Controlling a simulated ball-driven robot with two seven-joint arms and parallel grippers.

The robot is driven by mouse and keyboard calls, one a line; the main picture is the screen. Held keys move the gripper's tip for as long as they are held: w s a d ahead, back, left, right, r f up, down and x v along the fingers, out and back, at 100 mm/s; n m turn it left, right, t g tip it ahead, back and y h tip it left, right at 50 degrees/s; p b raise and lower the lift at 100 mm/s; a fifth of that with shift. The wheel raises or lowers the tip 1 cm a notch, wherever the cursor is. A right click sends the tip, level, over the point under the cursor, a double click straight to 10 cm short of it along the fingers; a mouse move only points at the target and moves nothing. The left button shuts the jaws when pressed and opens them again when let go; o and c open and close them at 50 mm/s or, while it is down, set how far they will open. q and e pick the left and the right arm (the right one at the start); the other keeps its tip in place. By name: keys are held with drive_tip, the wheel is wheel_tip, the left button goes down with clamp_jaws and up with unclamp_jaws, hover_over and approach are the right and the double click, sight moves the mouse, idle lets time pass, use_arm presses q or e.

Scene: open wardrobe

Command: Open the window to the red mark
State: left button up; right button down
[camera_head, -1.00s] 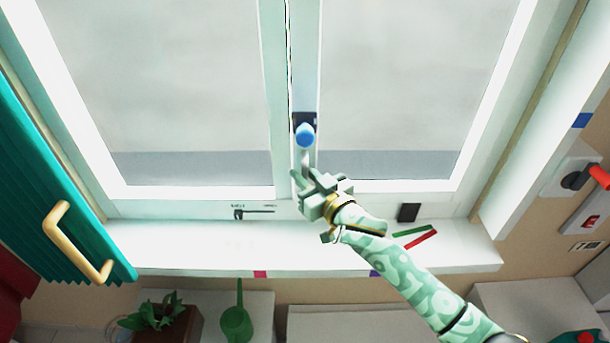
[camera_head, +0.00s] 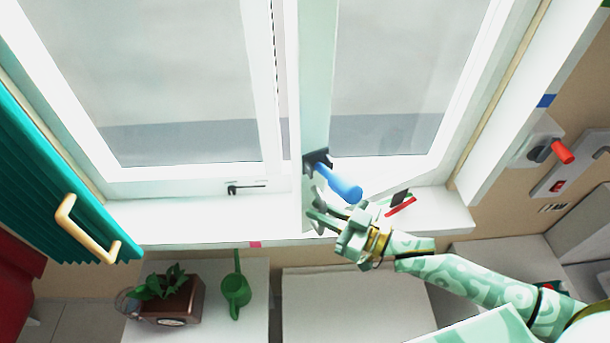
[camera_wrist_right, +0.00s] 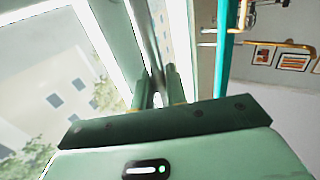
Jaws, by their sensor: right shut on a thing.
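The right window sash (camera_head: 316,80) stands ajar, its free edge swung out toward me over the sill. Its blue handle (camera_head: 343,188) sticks out to the lower right. My right gripper (camera_head: 318,214) is below the handle and shut on the sash's edge. In the right wrist view, its two fingers (camera_wrist_right: 158,92) stand on either side of the pale sash edge (camera_wrist_right: 150,55). The red mark (camera_head: 401,206) is a strip on the sill, right of the gripper and apart from the sash. The left gripper is out of view.
The left window pane (camera_head: 180,75) is closed. A teal shutter (camera_head: 60,170) with a wooden handle hangs at the left. The white sill (camera_head: 200,218) is mostly clear. A potted plant (camera_head: 165,290) and green watering can (camera_head: 236,291) stand below. Switches (camera_head: 560,185) are on the right wall.

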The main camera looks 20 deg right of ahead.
drive_tip(key=shift+n+g+y, duration=0.5)
drive_tip(key=shift+g, duration=0.1)
drive_tip(key=s, duration=0.1)
drive_tip(key=s+d, duration=0.1)
drive_tip(key=s, duration=0.1)
drive_tip(key=shift+s+d, duration=0.25)
drive_tip(key=shift+s, duration=0.15)
drive_tip(key=c, duration=1.8)
unclamp_jaws()
drive_tip(key=b+v, duration=0.1)
drive_tip(key=v, duration=1.5)
drive_tip(key=shift+d, duration=0.2)
